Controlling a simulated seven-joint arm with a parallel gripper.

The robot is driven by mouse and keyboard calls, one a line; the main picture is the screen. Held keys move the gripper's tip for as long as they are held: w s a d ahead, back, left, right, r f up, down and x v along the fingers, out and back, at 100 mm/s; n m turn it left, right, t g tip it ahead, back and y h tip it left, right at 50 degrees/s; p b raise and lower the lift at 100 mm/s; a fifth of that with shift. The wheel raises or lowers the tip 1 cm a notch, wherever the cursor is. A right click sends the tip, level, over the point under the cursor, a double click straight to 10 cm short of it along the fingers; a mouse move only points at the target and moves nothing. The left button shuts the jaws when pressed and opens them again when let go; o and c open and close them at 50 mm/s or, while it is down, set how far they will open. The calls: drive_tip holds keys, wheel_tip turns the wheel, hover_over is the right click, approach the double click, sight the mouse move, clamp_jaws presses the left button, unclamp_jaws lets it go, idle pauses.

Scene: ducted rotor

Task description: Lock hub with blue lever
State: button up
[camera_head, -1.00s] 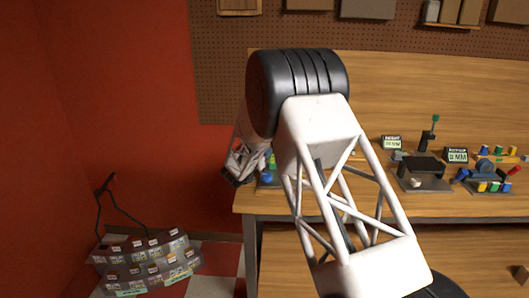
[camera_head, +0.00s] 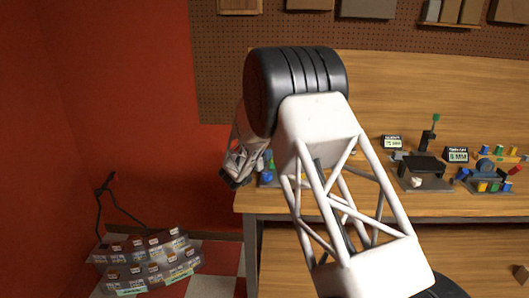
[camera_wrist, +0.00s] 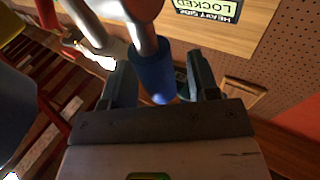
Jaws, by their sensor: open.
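In the wrist view, the blue lever (camera_wrist: 152,74) shows as a blue cylindrical grip on a metal rod. It lies between the two dark fingers of my gripper (camera_wrist: 160,66), which are apart. I cannot tell how deep it sits between them, and no clear contact shows. The hub is not clearly visible. In the head view, my gripper (camera_head: 236,179) is just beyond the left edge of the bench, beside a small fixture with a blue part (camera_head: 268,177). My arm hides much of that fixture.
A label reading LOCKED (camera_wrist: 212,8) is at the top of the wrist view. A wooden bench (camera_head: 330,207) holds several fixtures and small displays on the right, including a black-topped one (camera_head: 422,165). A rack of labelled items (camera_head: 145,262) stands on the floor at left.

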drive_tip(key=v, duration=0.6)
drive_tip(key=shift+s, duration=0.25)
drive_tip(key=shift+a, duration=0.1)
drive_tip(key=a+n+g+h, duration=0.1)
drive_tip(key=n+g, duration=0.1)
drive_tip(key=n, duration=0.8)
drive_tip(key=a+n+g+h, duration=0.1)
drive_tip(key=n+g, duration=0.1)
drive_tip(key=n, duration=0.9)
drive_tip(key=a+n+g+h, duration=0.1)
drive_tip(key=n+g+h, duration=0.1)
drive_tip(key=n, duration=0.8)
drive_tip(key=shift+w+r+n, duration=0.2)
drive_tip(key=shift+w+n, duration=0.1)
drive_tip(key=shift+w, duration=0.1)
